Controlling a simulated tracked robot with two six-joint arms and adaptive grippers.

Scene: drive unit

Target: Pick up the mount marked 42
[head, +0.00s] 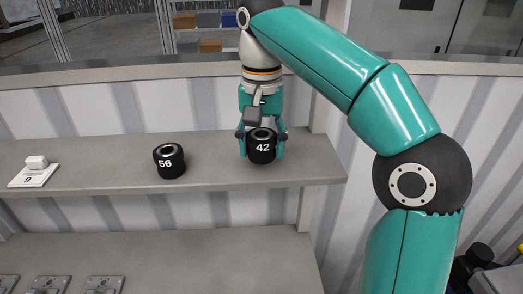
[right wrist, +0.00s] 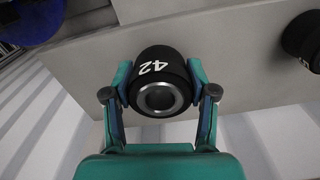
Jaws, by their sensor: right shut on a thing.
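The mount marked 42 (head: 262,151) is a black cylinder with white digits, at the right part of the grey shelf in the head view. My right gripper (head: 262,150) reaches it from above, with one finger on each side. In the right wrist view the mount marked 42 (right wrist: 158,82) sits between the two fingers of my right gripper (right wrist: 160,92), its metal-ringed bore facing the camera. The gripper is shut on it. I cannot tell whether the mount is still touching the shelf. My left gripper is not in view.
A black mount marked 56 (head: 169,161) stands to the left on the shelf (head: 220,173). A white block on a plate marked 9 (head: 35,172) is at the far left. Several metal plates (head: 104,285) lie on the lower surface. A wall rises behind the shelf.

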